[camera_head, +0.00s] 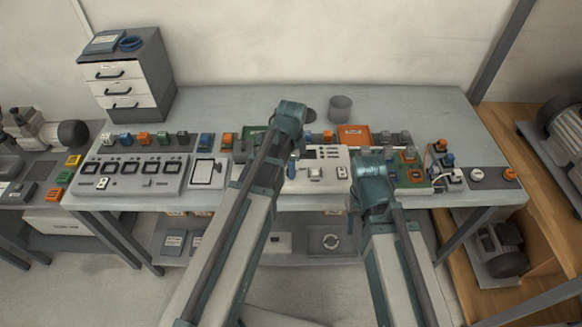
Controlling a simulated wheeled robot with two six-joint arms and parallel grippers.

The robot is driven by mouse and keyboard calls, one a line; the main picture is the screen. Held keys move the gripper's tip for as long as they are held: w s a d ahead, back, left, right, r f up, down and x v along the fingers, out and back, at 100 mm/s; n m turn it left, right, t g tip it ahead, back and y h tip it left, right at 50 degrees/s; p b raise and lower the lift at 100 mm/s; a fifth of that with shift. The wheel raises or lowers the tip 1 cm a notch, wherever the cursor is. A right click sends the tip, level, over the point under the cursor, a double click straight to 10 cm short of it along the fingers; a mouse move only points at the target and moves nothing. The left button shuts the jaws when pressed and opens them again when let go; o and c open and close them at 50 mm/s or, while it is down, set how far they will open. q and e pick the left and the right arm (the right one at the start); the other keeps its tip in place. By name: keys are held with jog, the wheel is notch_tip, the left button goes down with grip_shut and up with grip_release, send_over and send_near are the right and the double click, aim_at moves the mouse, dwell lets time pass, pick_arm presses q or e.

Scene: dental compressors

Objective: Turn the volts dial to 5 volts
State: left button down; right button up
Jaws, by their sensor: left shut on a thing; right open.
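A white bench instrument (330,157) with a dark display and several small controls stands at the middle of the table's front. My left arm reaches up over the bench, and its gripper (292,166) points down at the left end of this instrument, shut on a small knob there, which I take to be the volts dial. The fingers and my arm hide the dial, so its pointer and setting cannot be read. My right gripper (363,154) is open, just right of the instrument; its fingers are mostly hidden by its own wrist.
A grey panel with several meters (130,172) lies at left, beside a white-screened device (206,173). A green circuit board (412,172) is right of my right gripper. An orange tray (354,135) and grey cup (340,107) stand behind. The table's back is mostly clear.

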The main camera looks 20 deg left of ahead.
pick_arm(q)
jog(key=n, duration=0.5)
jog(key=shift+n, duration=0.4)
jog(key=n, duration=0.6)
jog(key=shift+w+n+g, duration=0.1)
jog(key=shift+n+g, duration=0.2)
jog(key=n, duration=1.1)
jog(key=shift+n, duration=0.3)
jog(key=c, duration=0.5)
grip_release()
